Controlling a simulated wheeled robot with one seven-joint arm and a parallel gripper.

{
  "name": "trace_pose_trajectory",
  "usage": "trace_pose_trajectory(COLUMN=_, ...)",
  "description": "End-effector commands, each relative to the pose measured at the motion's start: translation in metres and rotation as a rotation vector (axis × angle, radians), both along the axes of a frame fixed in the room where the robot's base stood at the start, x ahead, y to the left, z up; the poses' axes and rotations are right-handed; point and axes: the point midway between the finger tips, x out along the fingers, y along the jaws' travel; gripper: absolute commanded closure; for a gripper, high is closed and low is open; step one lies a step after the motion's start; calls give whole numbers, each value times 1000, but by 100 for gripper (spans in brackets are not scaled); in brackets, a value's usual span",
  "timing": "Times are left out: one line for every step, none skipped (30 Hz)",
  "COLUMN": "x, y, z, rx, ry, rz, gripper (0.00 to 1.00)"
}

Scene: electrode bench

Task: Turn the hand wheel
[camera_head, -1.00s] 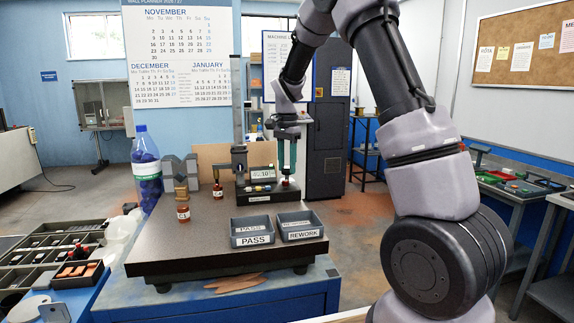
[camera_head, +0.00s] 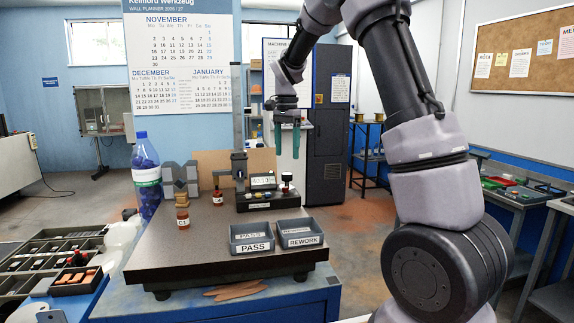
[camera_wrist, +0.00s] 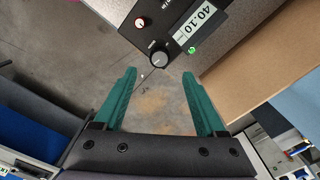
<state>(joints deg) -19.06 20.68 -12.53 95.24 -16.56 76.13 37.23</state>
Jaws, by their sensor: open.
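The hand wheel is most likely the small round grey knob (camera_wrist: 159,58) on the dark instrument box (camera_wrist: 132,12) in the wrist view. In the head view this box (camera_head: 270,202) sits at the back of the dark bench plate, with a small light-topped knob (camera_head: 287,177) at its right end. My gripper (camera_head: 287,157) hangs above that end, green fingers pointing down and apart, with a gap to the knob below. In the wrist view my gripper (camera_wrist: 158,76) is open and empty, the knob lying just beyond and between the fingertips.
A display (camera_wrist: 196,20) reads 40.10 near a red button (camera_wrist: 141,23) and a green lit button (camera_wrist: 191,50). The PASS tray (camera_head: 251,238) and REWORK tray (camera_head: 299,233) stand in front.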

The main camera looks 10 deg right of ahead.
Motion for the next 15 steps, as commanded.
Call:
trace_pose_trajectory(x=0, y=0, z=10, rx=1, ry=-3, rz=-1, gripper=27)
trace_pose_trajectory(x=0, y=0, z=15, rx=2, ry=-2, rz=-2, gripper=27)
trace_pose_trajectory(x=1, y=0, z=20, rx=0, ry=-2, rz=-1, gripper=27)
trace_pose_trajectory(x=0, y=0, z=24, rx=1, ry=-1, rz=-1, gripper=27)
trace_pose_trajectory(x=0, y=0, z=27, rx=1, ry=-1, rz=-1, gripper=27)
trace_pose_trajectory(x=0, y=0, z=31, rx=1, ry=-1, rz=-1, gripper=27)
trace_pose_trajectory(x=0, y=0, z=33, rx=1, ry=0, rz=-1, gripper=27)
trace_pose_trajectory(x=0, y=0, z=35, rx=1, ry=0, rz=-1, gripper=27)
trace_pose_trajectory(x=0, y=0, z=36, rx=1, ry=-1, rz=-1, gripper=27)
trace_pose_trajectory(x=0, y=0, z=37, rx=0, ry=0, rz=-1, gripper=27)
trace_pose_trajectory(x=0, y=0, z=38, rx=0, ry=0, rz=0, gripper=27)
trace_pose_trajectory(x=0, y=0, z=38, rx=0, ry=0, rz=0, gripper=27)
trace_pose_trajectory(x=0, y=0, z=38, rx=0, ry=0, rz=-1, gripper=27)
trace_pose_trajectory(x=0, y=0, z=38, rx=0, ry=0, rz=-1, gripper=27)
trace_pose_trajectory(x=0, y=0, z=38, rx=0, ry=0, rz=-1, gripper=27)
